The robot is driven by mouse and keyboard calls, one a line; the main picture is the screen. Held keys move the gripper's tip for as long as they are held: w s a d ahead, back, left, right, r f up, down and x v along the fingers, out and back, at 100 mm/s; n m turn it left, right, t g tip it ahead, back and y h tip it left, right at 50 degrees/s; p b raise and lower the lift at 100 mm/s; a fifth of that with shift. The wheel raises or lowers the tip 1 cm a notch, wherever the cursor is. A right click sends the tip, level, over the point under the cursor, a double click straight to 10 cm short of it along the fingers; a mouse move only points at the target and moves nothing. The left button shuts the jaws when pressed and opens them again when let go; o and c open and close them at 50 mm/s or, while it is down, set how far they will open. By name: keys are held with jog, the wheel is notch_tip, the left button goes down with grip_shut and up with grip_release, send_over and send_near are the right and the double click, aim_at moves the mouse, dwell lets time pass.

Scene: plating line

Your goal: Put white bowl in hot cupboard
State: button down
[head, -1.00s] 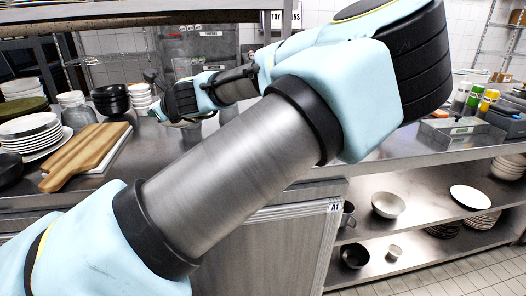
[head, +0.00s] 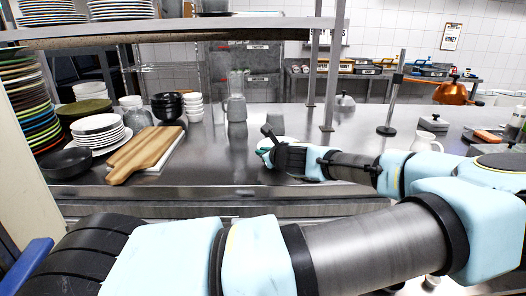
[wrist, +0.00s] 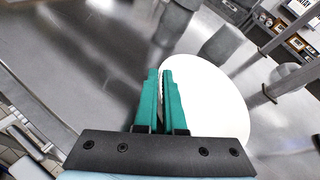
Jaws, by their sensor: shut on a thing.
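A white bowl (wrist: 215,100) fills the right of my gripper in the wrist view. It looks like a plain white round thing with its rim between the green fingers. My gripper (wrist: 163,78) is shut on that rim. In the head view my gripper (head: 264,153) is low over the steel counter, with a sliver of the white bowl (head: 286,142) behind it. Whether the bowl touches the counter I cannot tell. I cannot pick out the hot cupboard for certain; my arm hides most of the space below the counter.
A wooden board (head: 146,150), stacked white plates (head: 97,132), black bowls (head: 167,106) and white bowls (head: 193,107) stand left on the counter (head: 225,165). Grey containers (head: 236,107) stand behind my gripper. Shelf posts (head: 329,70) rise to its right.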

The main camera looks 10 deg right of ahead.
jog(key=c, duration=1.4)
grip_release()
jog(key=shift+f, duration=0.1)
jog(key=o, duration=0.4)
